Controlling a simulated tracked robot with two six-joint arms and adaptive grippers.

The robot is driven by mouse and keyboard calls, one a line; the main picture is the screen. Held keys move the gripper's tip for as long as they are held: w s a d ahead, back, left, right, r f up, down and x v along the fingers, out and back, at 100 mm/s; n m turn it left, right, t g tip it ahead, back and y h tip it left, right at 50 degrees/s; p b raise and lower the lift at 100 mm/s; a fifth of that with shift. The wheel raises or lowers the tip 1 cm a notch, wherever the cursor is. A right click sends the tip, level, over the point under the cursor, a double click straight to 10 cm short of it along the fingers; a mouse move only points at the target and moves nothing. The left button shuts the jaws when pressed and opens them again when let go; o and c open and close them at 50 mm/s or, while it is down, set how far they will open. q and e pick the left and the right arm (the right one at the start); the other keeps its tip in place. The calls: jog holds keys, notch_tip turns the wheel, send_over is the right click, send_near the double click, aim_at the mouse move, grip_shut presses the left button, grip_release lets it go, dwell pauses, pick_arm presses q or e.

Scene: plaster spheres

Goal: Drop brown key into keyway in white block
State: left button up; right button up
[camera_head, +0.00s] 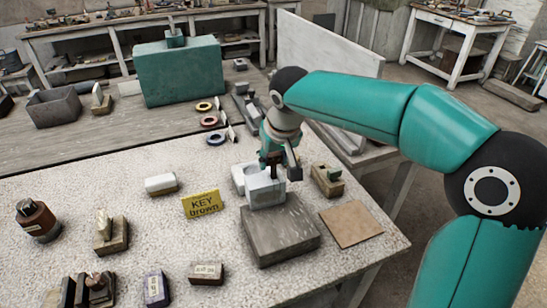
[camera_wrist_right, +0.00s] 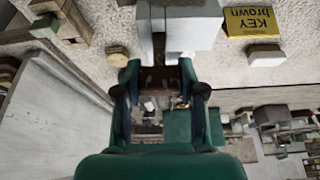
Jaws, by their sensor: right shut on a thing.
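The white block (camera_head: 265,190) stands on a grey stone slab near the right of the speckled table. It also shows at the top of the right wrist view (camera_wrist_right: 200,28), with a dark gap in its near face. My right gripper (camera_head: 275,160) points down just above the block. In the wrist view its fingers (camera_wrist_right: 160,76) are shut on the brown key (camera_wrist_right: 158,80), which lies between them at the block's edge. I cannot tell whether the key's hidden end is inside the keyway. My left gripper is in neither view.
A yellow sign reading "KEY brown" (camera_head: 202,204) stands left of the block. The grey slab (camera_head: 280,238) bears the block. A small brown block with a green top (camera_head: 327,180) and a flat tan plate (camera_head: 350,224) lie to the right.

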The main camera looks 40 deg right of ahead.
jog(key=shift+f+b, duration=1.15)
jog(key=shift+f, duration=0.25)
jog(key=o, duration=0.9)
jog(key=shift+r, duration=0.2)
jog(key=shift+r+p, duration=1.75)
jog(key=shift+r, duration=0.15)
